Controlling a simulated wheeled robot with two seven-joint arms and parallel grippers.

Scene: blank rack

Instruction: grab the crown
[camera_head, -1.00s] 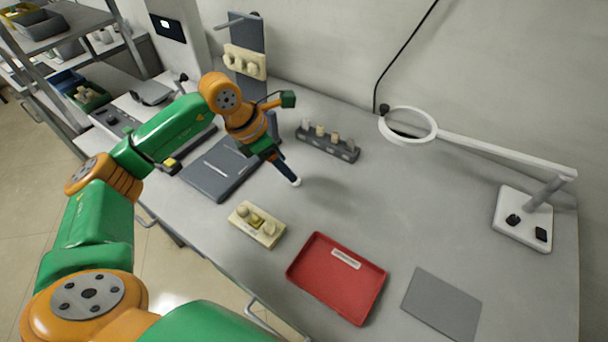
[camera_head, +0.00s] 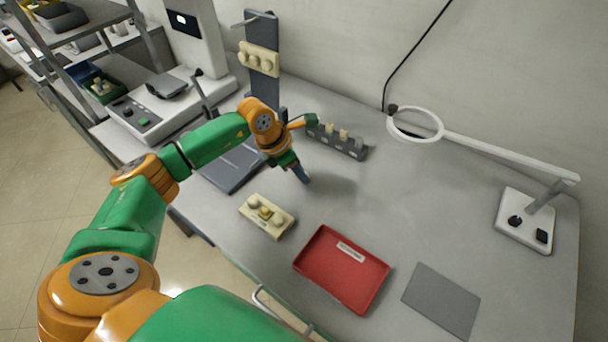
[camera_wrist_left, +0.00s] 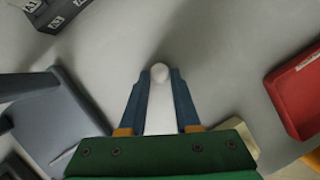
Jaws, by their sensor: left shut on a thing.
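My left gripper (camera_head: 304,178) points down over the table, between the cream block and the slotted rack. In the left wrist view its fingers (camera_wrist_left: 160,85) are shut on a white piece (camera_wrist_left: 160,74) with a rounded end. The piece hardly shows in the head view, and I cannot tell whether it is the crown. A cream block (camera_head: 283,231) with pale knobs lies on the table, left of the red tray. A small gold piece, possibly a crown, sits in its middle (camera_head: 265,213). My right gripper is not in view.
A dark slotted rack (camera_head: 345,152) holding several small blanks stands behind the gripper. A red tray (camera_head: 368,297) and a grey mat (camera_head: 441,300) lie in front. A ring lamp (camera_head: 415,140) reaches in from the right. A grey stand (camera_head: 264,92) is behind. The table middle is clear.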

